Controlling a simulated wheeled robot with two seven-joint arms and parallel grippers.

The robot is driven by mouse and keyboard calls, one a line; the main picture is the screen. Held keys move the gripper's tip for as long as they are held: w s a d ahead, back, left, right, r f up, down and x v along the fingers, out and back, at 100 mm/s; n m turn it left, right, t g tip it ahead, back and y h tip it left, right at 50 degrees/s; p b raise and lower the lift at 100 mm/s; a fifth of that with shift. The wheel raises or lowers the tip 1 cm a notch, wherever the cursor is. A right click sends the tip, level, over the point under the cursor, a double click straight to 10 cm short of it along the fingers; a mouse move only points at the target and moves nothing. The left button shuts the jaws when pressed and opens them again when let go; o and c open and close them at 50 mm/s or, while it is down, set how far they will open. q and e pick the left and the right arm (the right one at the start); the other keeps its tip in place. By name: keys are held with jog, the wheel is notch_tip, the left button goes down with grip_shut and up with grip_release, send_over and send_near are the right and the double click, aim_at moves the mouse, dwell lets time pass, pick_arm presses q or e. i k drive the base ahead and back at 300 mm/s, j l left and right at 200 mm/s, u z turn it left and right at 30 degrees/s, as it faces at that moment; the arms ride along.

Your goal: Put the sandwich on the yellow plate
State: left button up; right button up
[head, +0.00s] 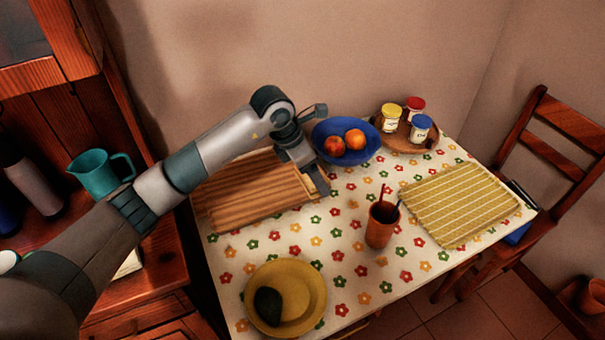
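The yellow plate (312,305) lies near the front edge of the table and holds a dark green avocado-like item (267,305). I cannot make out a sandwich; the wooden board (245,200) at the table's left back is partly hidden by my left arm. My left gripper (318,180) is at the right end of this board, beyond the plate and left of the red cup. Its fingers are seen edge-on, so I cannot tell whether it is open or holds anything. My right gripper is not in view.
A red-brown cup with utensils (380,226) stands mid-table. A blue bowl with fruit (346,141), a round wooden tray with jars (405,143) and a yellow striped mat or tray (461,203) are behind and right. A teal jug (104,173) stands left. Flowered cloth (345,270) is clear between plate and cup.

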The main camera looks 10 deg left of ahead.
aim_at(300, 304)
jog(key=k, duration=1)
